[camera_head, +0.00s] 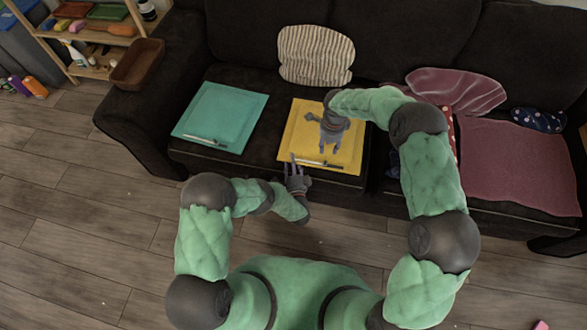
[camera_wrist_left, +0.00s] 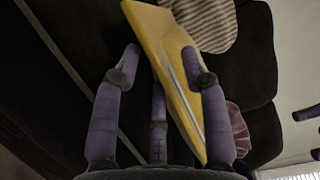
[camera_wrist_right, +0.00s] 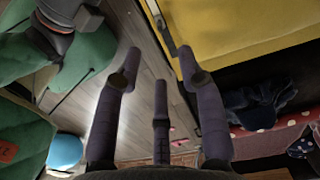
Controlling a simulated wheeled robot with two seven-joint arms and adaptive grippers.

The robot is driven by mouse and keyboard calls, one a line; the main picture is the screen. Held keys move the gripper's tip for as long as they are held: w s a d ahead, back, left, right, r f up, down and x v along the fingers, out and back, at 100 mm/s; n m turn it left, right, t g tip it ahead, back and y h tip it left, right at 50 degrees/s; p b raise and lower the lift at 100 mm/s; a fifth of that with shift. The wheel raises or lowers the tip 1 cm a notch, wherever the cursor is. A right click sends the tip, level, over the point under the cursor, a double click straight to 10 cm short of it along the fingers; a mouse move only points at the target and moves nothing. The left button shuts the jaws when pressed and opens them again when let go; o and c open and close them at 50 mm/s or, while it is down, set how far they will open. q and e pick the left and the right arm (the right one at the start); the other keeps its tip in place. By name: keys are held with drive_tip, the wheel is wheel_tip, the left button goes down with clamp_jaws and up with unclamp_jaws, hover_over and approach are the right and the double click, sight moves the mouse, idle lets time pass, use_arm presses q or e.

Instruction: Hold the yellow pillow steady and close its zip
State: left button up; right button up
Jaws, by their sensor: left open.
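The yellow pillow (camera_head: 299,125) lies flat on the sofa seat. Its zip (camera_head: 318,162) runs along the front edge, with a dark piece near the right part. My left gripper (camera_head: 293,160) is open at the pillow's front left corner. In the left wrist view the pillow (camera_wrist_left: 158,28) lies beyond and partly behind the spread fingers (camera_wrist_left: 158,62); contact cannot be told. My right gripper (camera_head: 330,148) is above the pillow, fingers toward the front edge, covering part of it. In the right wrist view its fingers (camera_wrist_right: 160,65) are apart and empty, beside the pillow (camera_wrist_right: 245,28).
A teal pillow (camera_head: 222,112) with its own zip lies to the left on the seat. A striped cushion (camera_head: 315,55) leans on the backrest behind. A maroon cushion (camera_head: 455,90) and a maroon cloth (camera_head: 515,165) are to the right. Floor (camera_head: 100,220) in front is clear.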

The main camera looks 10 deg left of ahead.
use_arm(q)
drive_tip(key=shift+w, duration=0.15)
drive_tip(key=shift+c, duration=0.3)
clamp_jaws()
use_arm(e)
drive_tip(key=shift+o, duration=0.2)
